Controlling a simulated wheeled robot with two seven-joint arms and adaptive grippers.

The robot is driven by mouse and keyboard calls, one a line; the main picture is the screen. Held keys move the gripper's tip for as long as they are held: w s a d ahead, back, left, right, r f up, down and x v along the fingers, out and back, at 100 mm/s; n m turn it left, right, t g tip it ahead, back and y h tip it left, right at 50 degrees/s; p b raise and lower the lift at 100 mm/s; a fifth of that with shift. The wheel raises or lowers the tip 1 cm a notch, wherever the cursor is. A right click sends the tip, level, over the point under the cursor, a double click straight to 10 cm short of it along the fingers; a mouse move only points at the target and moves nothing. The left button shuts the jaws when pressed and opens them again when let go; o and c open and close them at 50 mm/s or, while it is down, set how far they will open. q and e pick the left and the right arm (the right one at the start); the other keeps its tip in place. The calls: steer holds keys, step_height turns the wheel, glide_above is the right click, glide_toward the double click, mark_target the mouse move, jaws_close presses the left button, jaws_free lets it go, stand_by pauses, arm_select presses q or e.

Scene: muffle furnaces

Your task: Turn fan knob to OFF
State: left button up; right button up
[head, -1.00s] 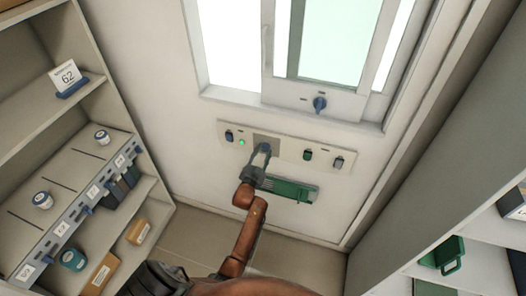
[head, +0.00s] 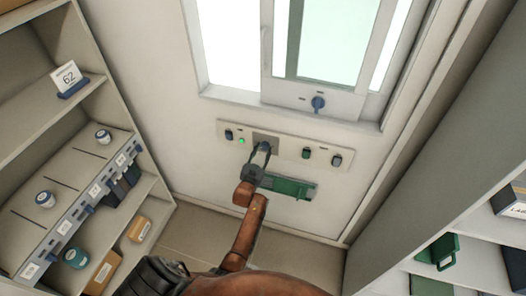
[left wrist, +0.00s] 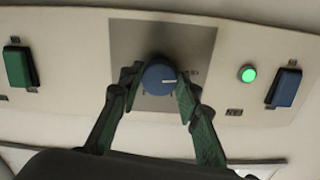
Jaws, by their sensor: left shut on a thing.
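A round blue knob (left wrist: 159,76) with a white pointer line sits on a square grey plate (left wrist: 199,42) of the wall panel. Its pointer faces right in the left wrist view, and the small marks around it cannot be read. My left gripper (left wrist: 157,84) is shut on this knob, one green-padded finger on each side. In the head view my left gripper (head: 263,150) reaches up to the same grey plate (head: 266,138) and mostly hides the knob. My right gripper is not in view.
The panel also holds a blue switch (left wrist: 285,87), a lit green lamp (left wrist: 248,73) and a green switch (left wrist: 18,66). A dark switch (head: 336,160) is at its right end. A green slotted fixture (head: 290,187) is below. Another blue knob (head: 318,103) is under the window. Shelves (head: 65,165) stand left.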

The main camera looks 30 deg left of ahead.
arm_select(q)
steer(key=shift+f, duration=0.15)
steer(key=o, duration=1.2)
steer(key=shift+c, duration=0.2)
steer(key=v, duration=0.7)
steer(key=shift+s, duration=0.25)
steer(key=shift+d, duration=0.1)
